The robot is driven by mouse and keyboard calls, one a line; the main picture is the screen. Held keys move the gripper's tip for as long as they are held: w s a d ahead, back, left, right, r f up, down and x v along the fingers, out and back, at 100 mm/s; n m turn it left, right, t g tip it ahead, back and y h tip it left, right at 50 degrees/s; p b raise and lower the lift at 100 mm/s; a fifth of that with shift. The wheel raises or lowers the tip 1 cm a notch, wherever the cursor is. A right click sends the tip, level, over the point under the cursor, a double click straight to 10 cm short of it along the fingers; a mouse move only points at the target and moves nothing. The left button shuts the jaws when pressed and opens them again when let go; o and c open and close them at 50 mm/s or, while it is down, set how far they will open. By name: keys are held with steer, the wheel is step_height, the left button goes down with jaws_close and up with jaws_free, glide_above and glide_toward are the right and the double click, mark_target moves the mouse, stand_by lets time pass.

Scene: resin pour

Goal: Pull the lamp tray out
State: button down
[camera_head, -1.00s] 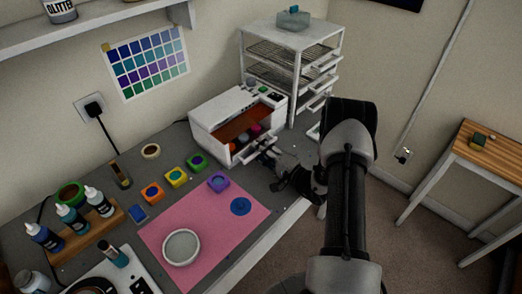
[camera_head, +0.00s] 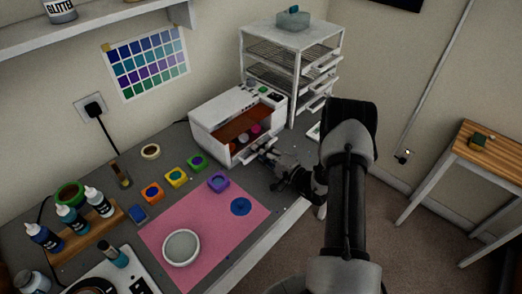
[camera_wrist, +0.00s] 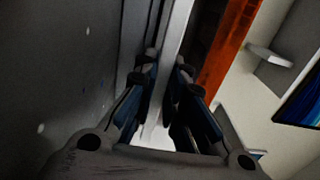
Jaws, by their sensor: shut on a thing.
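The curing lamp is a white box (camera_head: 222,108) with a dark orange opening, standing at the back of the grey worktop. Its white tray (camera_head: 244,157) is at the bottom front, with a few small coloured pieces visible inside the opening. My gripper (camera_head: 268,156) is at the tray's front, low over the worktop. In the wrist view my gripper (camera_wrist: 168,80) has its fingers on either side of a white bar (camera_wrist: 178,35) at the tray front and is shut on it. The orange of the lamp (camera_wrist: 228,45) shows to the right. The exact finger contact is dark.
A white drawer rack (camera_head: 292,62) stands right behind the lamp. A pink mat (camera_head: 205,222) holds a white round dish (camera_head: 181,248). The worktop's front edge lies near my arm.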

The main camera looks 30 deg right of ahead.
steer(key=shift+s, duration=0.1)
steer(key=b+v, duration=0.1)
steer(key=v, duration=1)
steer(key=shift+s+d, duration=0.15)
steer(key=shift+s, duration=0.25)
steer(key=c, duration=1.6)
jaws_free()
steer(key=shift+c, duration=0.2)
steer(key=v, duration=1.2)
steer(key=shift+r, duration=0.1)
